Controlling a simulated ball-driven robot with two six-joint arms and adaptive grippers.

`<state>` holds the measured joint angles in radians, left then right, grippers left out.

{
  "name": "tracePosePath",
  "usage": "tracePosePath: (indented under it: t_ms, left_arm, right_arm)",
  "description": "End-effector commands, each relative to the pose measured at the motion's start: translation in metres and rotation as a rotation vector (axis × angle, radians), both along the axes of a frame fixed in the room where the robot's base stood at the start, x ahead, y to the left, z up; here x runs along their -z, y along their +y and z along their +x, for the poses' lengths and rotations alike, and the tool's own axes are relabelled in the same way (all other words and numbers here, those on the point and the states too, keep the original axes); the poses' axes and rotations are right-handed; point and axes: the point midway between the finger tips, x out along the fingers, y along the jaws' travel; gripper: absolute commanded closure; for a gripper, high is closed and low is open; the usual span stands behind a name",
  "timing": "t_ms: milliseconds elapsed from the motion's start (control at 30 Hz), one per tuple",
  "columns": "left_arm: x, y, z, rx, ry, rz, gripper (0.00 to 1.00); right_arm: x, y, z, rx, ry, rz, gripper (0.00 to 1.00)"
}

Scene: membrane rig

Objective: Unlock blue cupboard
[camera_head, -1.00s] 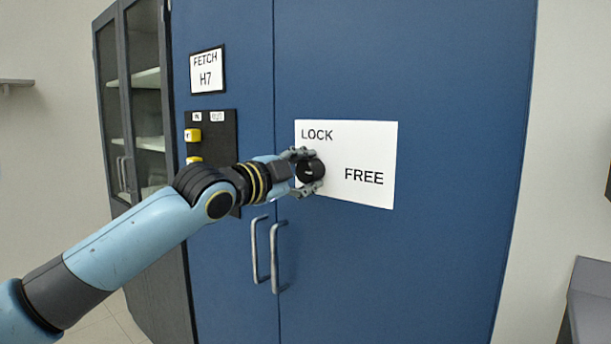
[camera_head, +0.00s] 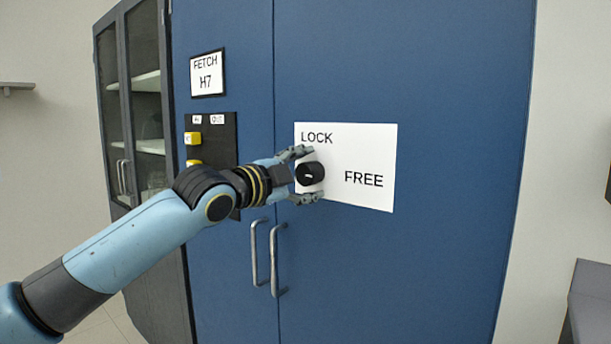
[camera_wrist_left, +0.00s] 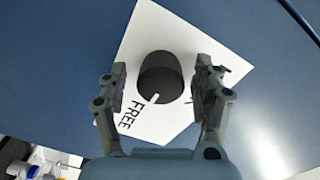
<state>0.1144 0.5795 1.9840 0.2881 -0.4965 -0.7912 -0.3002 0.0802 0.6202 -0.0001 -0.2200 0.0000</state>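The blue cupboard (camera_head: 440,80) fills the middle of the head view. On its right door is a white plate (camera_head: 345,140) with LOCK at upper left and FREE at lower right. A round black knob (camera_head: 311,173) sits on the plate's left side; it also shows in the left wrist view (camera_wrist_left: 160,75). In the wrist view its white mark points toward the word FREE. My left gripper (camera_head: 309,174) is open around the knob, one finger above and one below. In the wrist view its fingers (camera_wrist_left: 161,80) stand apart from the knob. My right gripper is not in view.
Two metal handles (camera_head: 275,258) stand out below the knob. A dark panel with yellow buttons (camera_head: 193,138) and a FETCH H7 sign (camera_head: 207,73) are on the left door. A glass-fronted cabinet (camera_head: 146,100) stands at left. A grey surface (camera_head: 592,305) is at lower right.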

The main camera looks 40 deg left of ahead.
Motion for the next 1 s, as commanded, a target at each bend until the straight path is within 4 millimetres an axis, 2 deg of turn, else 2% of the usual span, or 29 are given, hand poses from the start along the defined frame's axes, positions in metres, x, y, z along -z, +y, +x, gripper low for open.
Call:
tracePosePath:
  t_ms: [233,600,800,1000]
  left_arm:
    - [0.000,0.001,-0.004,0.000,0.000,0.001,0.33]
    - [0.000,0.005,-0.056,0.000,0.004,0.008,0.33]
    - [-0.001,0.006,-0.071,0.000,0.001,0.005,0.33]
    - [-0.001,0.006,-0.075,0.001,-0.001,0.001,0.33]
  right_arm:
    - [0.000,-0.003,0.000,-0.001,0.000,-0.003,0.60]
    - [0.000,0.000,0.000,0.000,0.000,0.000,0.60]
    - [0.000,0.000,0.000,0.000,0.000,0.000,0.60]
    - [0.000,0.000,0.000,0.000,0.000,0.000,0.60]
